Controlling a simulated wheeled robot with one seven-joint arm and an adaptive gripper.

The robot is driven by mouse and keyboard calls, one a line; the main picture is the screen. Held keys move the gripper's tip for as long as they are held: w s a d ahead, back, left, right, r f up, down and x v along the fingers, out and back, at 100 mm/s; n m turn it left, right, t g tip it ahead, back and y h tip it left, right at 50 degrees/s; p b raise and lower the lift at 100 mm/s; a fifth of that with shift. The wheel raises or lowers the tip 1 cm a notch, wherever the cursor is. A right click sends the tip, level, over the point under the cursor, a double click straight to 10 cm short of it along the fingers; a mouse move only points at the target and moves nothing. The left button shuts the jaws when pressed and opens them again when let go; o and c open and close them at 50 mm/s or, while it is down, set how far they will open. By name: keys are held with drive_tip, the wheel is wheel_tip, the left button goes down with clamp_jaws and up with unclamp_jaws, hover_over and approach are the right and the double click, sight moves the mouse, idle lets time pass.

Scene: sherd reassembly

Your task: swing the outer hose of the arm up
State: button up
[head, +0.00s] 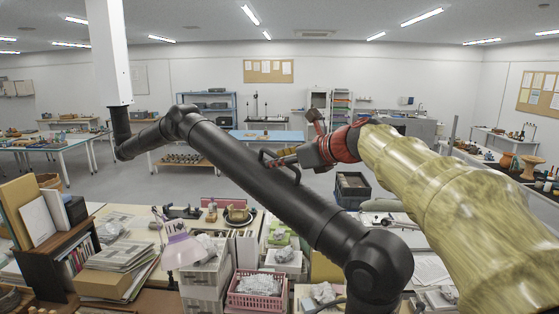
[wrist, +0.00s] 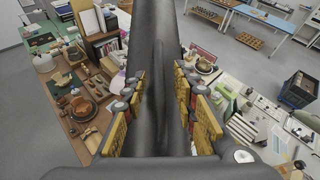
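A black extraction arm hangs from a white ceiling column (head: 108,50). Its outer hose (head: 250,187) is a long black tube sloping down to the right from a raised elbow (head: 186,117) to a thick black joint (head: 377,265). My gripper (head: 283,156), red and black with yellow finger pads, is beside this handle. In the wrist view my gripper (wrist: 160,112) has its fingers spread apart, with the dark hose (wrist: 155,30) running between and beyond them. Contact with the handle cannot be made out.
Below the hose is a cluttered bench with a purple lamp (head: 182,248), a pink basket (head: 257,289) and stacked papers (head: 121,255). A dark crate (head: 352,188) stands on the floor behind. The space above the hose is clear.

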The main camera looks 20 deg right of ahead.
drive_tip(key=shift+w+a, duration=0.1)
drive_tip(key=shift+c, duration=0.4)
clamp_jaws()
idle(0.6)
